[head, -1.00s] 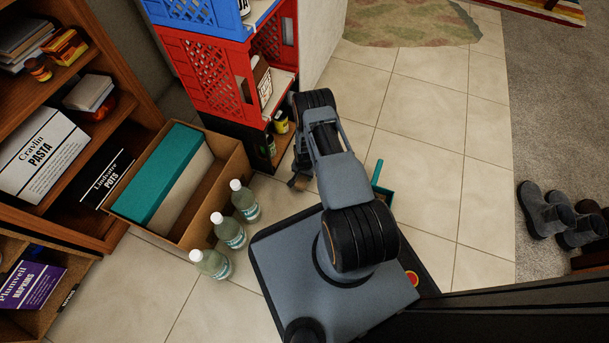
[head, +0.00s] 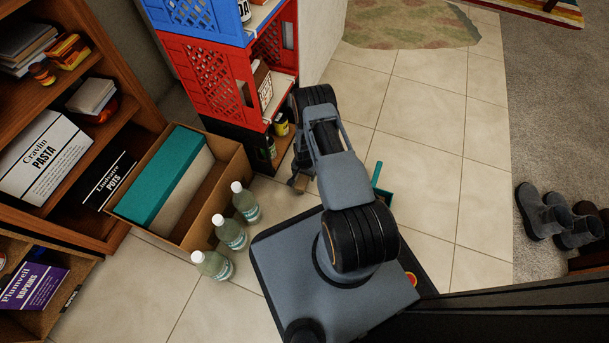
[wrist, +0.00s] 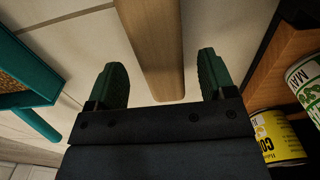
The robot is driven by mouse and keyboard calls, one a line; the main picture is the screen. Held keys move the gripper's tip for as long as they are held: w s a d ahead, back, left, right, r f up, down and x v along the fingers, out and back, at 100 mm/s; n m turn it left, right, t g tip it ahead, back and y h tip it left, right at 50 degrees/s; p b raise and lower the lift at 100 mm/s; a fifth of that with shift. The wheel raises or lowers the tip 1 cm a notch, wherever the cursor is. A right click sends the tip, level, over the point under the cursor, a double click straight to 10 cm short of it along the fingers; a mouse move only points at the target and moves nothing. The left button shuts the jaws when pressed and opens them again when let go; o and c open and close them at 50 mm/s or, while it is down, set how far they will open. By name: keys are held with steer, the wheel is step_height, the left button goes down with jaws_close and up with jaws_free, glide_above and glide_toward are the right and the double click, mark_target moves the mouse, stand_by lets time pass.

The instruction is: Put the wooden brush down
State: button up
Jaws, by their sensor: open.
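The wooden brush (wrist: 152,45) shows in the wrist view as a long pale wooden bar between my fingers. My gripper (wrist: 164,85) is open, with a green-padded fingertip on each side of the wood and a gap on both sides. Tiled floor lies behind the brush; I cannot tell whether all of it rests on the floor. In the head view, a small brown part of the brush (head: 298,184) shows low beside the crate stack, and my arm hides the rest.
A teal dustpan (head: 387,197) lies right of my arm, also at the wrist view's left (wrist: 22,100). The red crate (head: 205,80) is in a stack on the left. A yellow can (wrist: 277,137) is close right of my gripper. Several bottles (head: 231,233) stand left; tiles rightward are clear.

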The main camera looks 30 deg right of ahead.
steer(key=w+a+r+n+t+p, duration=0.1)
steer(key=a+r+n+p, duration=0.1)
steer(key=r, duration=1.7)
steer(key=a+r+n+p, duration=0.1)
steer(key=a+r+n, duration=0.1)
steer(key=r, duration=1.8)
steer(key=s+a+r+n, duration=0.2)
steer(key=s+r, duration=0.6)
steer(key=s+a+r+n+t, duration=0.1)
steer(key=s+a+r+n, duration=0.2)
steer(key=s+r, duration=0.5)
steer(key=shift+s+r+t, duration=0.15)
steer(key=shift+s+t, duration=0.15)
steer(key=shift+r+p, duration=0.1)
steer(key=shift+p, duration=0.2)
